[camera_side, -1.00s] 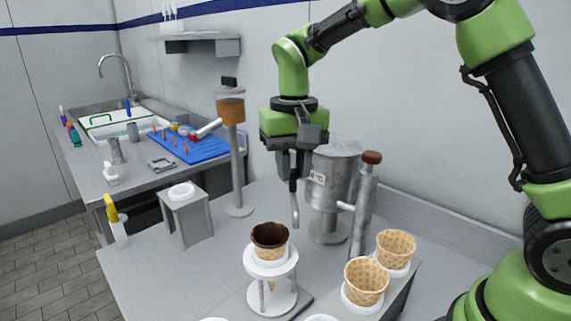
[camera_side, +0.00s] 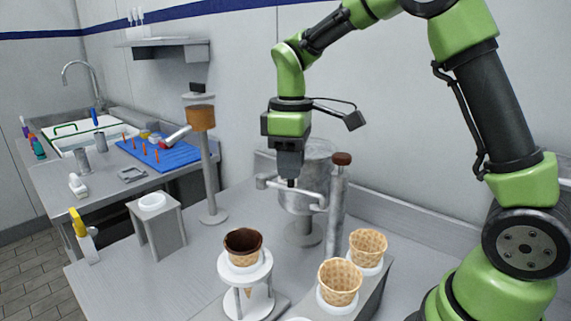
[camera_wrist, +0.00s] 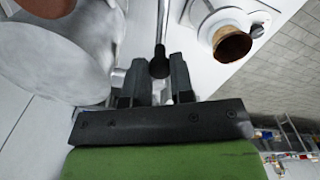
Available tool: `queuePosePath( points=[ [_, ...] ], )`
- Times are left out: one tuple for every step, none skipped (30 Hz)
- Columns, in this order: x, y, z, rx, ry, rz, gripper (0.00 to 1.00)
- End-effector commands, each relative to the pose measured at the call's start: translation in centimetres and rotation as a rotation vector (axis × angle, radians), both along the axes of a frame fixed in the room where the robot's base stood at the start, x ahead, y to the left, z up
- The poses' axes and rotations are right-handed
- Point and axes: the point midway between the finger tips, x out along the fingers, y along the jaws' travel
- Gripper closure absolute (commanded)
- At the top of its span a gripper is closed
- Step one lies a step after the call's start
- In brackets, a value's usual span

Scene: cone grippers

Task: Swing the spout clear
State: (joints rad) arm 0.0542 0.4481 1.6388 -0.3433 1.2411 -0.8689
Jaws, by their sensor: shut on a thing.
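The pale, thin spout (camera_side: 308,195) runs across the front of the grey metal pot (camera_side: 313,165), its free end bent at the left. My gripper (camera_side: 291,184) points down and is shut at the spout's middle. In the wrist view, my gripper's fingers (camera_wrist: 154,88) stand on either side of a black knob (camera_wrist: 160,66), with a thin rod running up from it. The chocolate-lined cone (camera_side: 243,242) stands upright in a white ring stand (camera_side: 262,268), in front of the spout and to its left. The cone also shows in the wrist view (camera_wrist: 232,44).
Two plain waffle cones (camera_side: 340,280) stand in a holder at the front right. A brown-topped post (camera_side: 338,205) rises beside the pot. A dispenser on a pole (camera_side: 207,165) and a small grey stand (camera_side: 160,230) are at left. Some counter lies bare between them.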

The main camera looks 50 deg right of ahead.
Motion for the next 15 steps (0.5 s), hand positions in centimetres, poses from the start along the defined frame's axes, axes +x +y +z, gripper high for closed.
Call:
queuePosePath(
  points=[
    [0.1,-0.3,0.1,0.000,-0.004,0.031,1.00],
    [0.1,-0.4,0.1,0.000,-0.004,0.051,1.00],
    [0.2,-0.5,0.1,0.000,-0.004,0.077,1.00],
    [0.2,-0.6,0.1,0.000,-0.004,0.094,1.00],
    [0.2,-0.7,0.1,-0.001,-0.004,0.112,1.00],
    [0.3,-0.8,0.1,-0.001,-0.004,0.133,1.00],
    [0.3,-0.9,0.1,-0.001,-0.004,0.147,1.00],
    [0.3,-1.0,0.1,-0.001,-0.004,0.161,1.00],
    [0.4,-1.0,0.1,-0.001,-0.004,0.177,1.00],
    [0.4,-1.1,0.1,-0.001,-0.004,0.187,1.00],
    [0.4,-1.1,0.1,-0.001,-0.004,0.196,1.00],
    [0.5,-1.2,0.1,-0.001,-0.004,0.208,1.00],
    [0.5,-1.2,0.1,-0.001,-0.004,0.214,1.00],
    [0.5,-1.3,0.1,-0.001,-0.004,0.220,1.00],
    [0.5,-1.3,0.1,0.000,-0.004,0.228,1.00]
  ],
)
